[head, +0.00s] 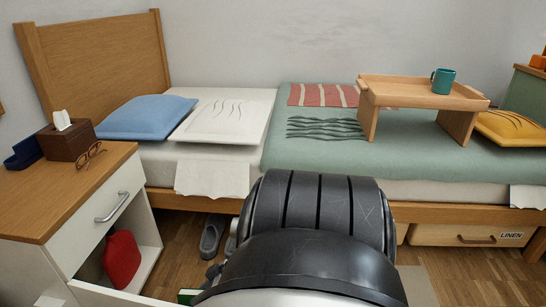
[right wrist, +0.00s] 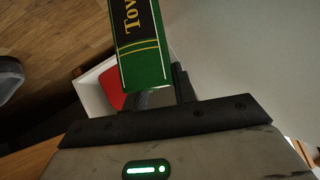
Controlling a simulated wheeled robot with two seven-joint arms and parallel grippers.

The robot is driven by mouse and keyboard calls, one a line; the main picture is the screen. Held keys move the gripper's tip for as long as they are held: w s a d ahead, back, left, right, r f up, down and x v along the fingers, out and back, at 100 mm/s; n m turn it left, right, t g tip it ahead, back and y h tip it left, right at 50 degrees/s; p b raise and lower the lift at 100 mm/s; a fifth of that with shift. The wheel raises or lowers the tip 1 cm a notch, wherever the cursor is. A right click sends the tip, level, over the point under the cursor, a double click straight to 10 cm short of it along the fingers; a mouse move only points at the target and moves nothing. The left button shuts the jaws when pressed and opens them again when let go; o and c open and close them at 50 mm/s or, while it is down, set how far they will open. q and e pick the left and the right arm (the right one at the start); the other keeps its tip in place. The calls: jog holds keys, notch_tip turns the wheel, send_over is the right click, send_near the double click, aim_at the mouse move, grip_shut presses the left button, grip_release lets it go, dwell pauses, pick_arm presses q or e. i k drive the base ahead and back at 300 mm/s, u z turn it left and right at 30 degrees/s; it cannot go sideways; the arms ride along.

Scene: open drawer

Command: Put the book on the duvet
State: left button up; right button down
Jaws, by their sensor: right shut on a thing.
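The book (right wrist: 142,45) is green with a black panel and gold letters on its spine. My right gripper (right wrist: 160,98) is shut on it in the right wrist view. In the head view only a small green corner of the book (head: 188,297) shows at the bottom edge, low beside the nightstand; my right arm hides most of the gripper. The sage-green duvet (head: 315,158) covers the middle and right of the bed, beyond my arm and apart from the book. My left gripper is not in view.
A wooden bed tray (head: 420,92) with a teal mug (head: 443,81) stands on the duvet, near a yellow cushion (head: 510,128). A red striped cloth (head: 323,95) lies at the back. The nightstand (head: 60,205) has an open lower compartment holding a red object (head: 121,260). The duvet's front left is clear.

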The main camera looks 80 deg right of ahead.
aim_at(337, 125)
jog(key=k, duration=1.3)
